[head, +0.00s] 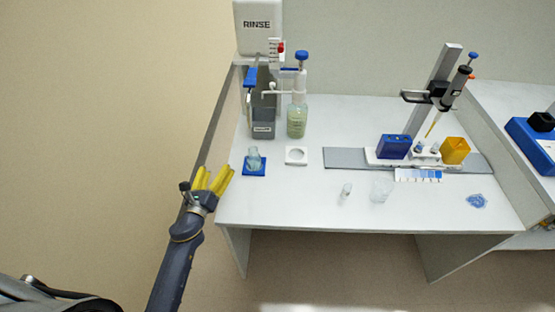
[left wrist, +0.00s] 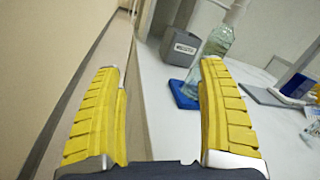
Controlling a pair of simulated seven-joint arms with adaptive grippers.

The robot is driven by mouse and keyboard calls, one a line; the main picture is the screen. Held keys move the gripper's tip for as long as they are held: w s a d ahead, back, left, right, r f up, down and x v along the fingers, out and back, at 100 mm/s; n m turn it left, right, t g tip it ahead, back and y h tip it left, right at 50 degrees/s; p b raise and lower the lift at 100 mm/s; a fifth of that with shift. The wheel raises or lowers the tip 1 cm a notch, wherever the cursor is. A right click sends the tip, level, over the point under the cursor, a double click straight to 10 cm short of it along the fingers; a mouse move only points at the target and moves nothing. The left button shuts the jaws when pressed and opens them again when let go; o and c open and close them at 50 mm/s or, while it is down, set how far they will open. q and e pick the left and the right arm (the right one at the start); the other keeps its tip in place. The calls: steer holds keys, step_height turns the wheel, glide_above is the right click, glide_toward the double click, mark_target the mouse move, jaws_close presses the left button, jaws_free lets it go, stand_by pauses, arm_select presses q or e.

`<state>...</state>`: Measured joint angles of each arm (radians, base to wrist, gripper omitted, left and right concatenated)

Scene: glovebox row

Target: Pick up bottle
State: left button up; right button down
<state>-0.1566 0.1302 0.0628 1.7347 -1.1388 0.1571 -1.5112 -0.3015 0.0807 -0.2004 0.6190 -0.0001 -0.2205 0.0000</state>
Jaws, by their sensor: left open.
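A small clear glass bottle (head: 254,158) stands upright on a blue square pad (head: 262,172) near the table's left edge. In the left wrist view a clear bottle (left wrist: 214,46) shows beyond the right finger, which hides part of the blue pad (left wrist: 181,94). A larger bottle (head: 297,122) with pale green liquid and a blue-topped pump stands farther back. My left gripper (head: 214,178) has yellow fingers, open and empty, just off the table's left edge, left of the small bottle and apart from it. My right gripper is not in view.
A dark grey box (head: 263,128) stands behind the pad, below the RINSE container (head: 258,27). A white holder with a round recess (head: 296,156) lies right of the pad. A pipette stand (head: 433,90) and a clear cup (head: 381,188) are farther right. The table's front left is clear.

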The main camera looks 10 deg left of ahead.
mark_target(252, 163)
arm_select(q)
steer(key=d, duration=0.1)
steer(key=s+d+m, duration=0.1)
steer(key=d+m, duration=0.1)
steer(key=shift+s+r+h, duration=0.15)
steer(key=shift+s+h, duration=0.15)
steer(key=shift+s, duration=0.05)
steer(key=s+d+f+m, duration=0.1)
steer(key=s, duration=0.1)
steer(key=s+d+f+m, duration=0.1)
steer(key=d, duration=0.1)
steer(key=s+d+f+m, duration=0.1)
steer(key=s+d, duration=0.1)
steer(key=shift+s+d+g, duration=0.1)
steer(key=shift+s+g, duration=0.2)
steer(key=shift+g, duration=0.1)
steer(key=w, duration=0.4)
steer(key=w+d, duration=0.1)
steer(key=w, duration=0.6)
steer(key=shift+w+d, duration=0.3)
steer(key=shift+w, duration=0.05)
steer(key=shift+w+d, duration=0.25)
steer(key=shift+w, duration=1.05)
steer(key=shift+w+d, duration=0.25)
steer(key=shift+w, duration=1.05)
steer(key=c, duration=1.4)
steer(key=shift+d+r, duration=0.15)
